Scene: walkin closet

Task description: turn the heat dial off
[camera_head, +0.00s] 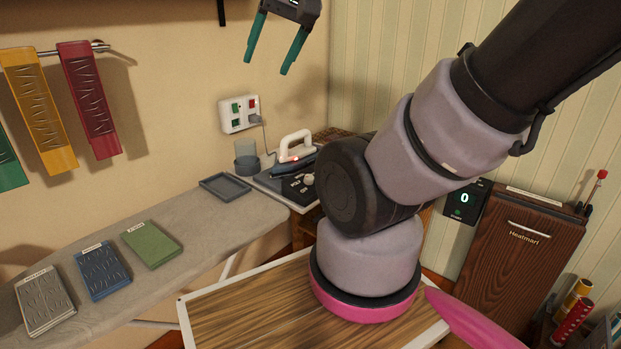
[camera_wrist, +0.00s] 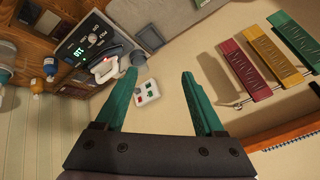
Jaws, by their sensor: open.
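The heat dial (camera_head: 308,180) is a small pale knob on a black control panel (camera_head: 294,188) at the ironing board's far end, beside the iron (camera_head: 297,148). A small red light glows on the iron. The dial also shows small in the wrist view (camera_wrist: 97,39), near a green lit display (camera_wrist: 79,51); its exact setting is too small to read. My gripper (camera_head: 268,66) is open and empty, with teal fingers pointing down, high in front of the wall above the outlet. It is well apart from the dial. In the wrist view the fingers (camera_wrist: 158,77) hold nothing.
A white outlet box (camera_head: 240,114) with red and green switches is on the wall, with a plug and cord. An empty grey tray (camera_head: 224,187) and folded cloths (camera_head: 151,245) lie on the board. Hanging cloths (camera_head: 90,98) are at left. A wooden cabinet (camera_head: 520,250) stands at right.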

